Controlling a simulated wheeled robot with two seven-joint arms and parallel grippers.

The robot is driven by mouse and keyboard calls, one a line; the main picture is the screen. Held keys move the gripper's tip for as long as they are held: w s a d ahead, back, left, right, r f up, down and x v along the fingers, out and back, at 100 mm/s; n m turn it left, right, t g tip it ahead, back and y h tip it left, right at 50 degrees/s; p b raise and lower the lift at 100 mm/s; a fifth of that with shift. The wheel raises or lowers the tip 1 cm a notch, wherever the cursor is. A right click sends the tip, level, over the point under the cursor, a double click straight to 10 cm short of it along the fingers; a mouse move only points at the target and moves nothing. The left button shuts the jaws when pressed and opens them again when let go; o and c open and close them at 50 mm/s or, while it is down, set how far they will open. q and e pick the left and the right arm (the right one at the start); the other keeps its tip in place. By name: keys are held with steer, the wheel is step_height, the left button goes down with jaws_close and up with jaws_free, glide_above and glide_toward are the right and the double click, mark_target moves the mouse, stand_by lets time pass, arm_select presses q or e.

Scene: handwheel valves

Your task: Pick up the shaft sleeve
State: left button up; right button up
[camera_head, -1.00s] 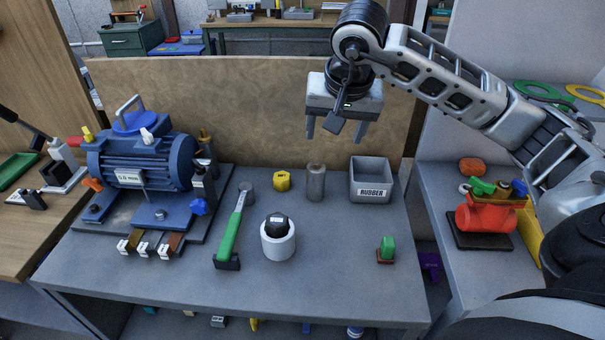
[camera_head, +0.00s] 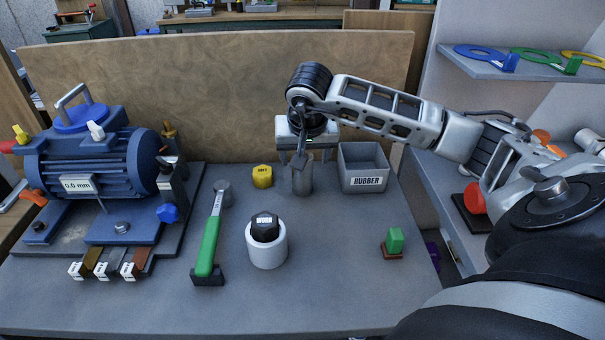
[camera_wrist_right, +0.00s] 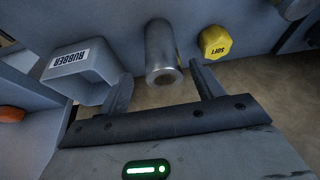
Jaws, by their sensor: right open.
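The shaft sleeve, which I take to be the grey metal hollow cylinder (camera_head: 302,182), stands upright at the back of the table. It also shows in the right wrist view (camera_wrist_right: 160,45), with its round open end facing the camera. My right gripper (camera_head: 303,158) is open and hangs over the sleeve's upper end. In the right wrist view its fingers (camera_wrist_right: 162,88) lie to either side of the sleeve's end with gaps, and nothing is between them in a grip. Part of the sleeve's top is hidden by the gripper in the head view. My left gripper is out of view.
A grey bin labelled RUBBER (camera_head: 364,180) stands close right of the sleeve. A yellow piece (camera_head: 262,176) stands close left.

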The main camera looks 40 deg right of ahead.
mark_target(302, 182)
steer(key=x, duration=0.5)
steer(key=shift+w+a+f, duration=0.1)
steer(key=shift+w+f, duration=0.05)
steer(key=shift+f, duration=0.25)
steer(key=c, duration=1.2)
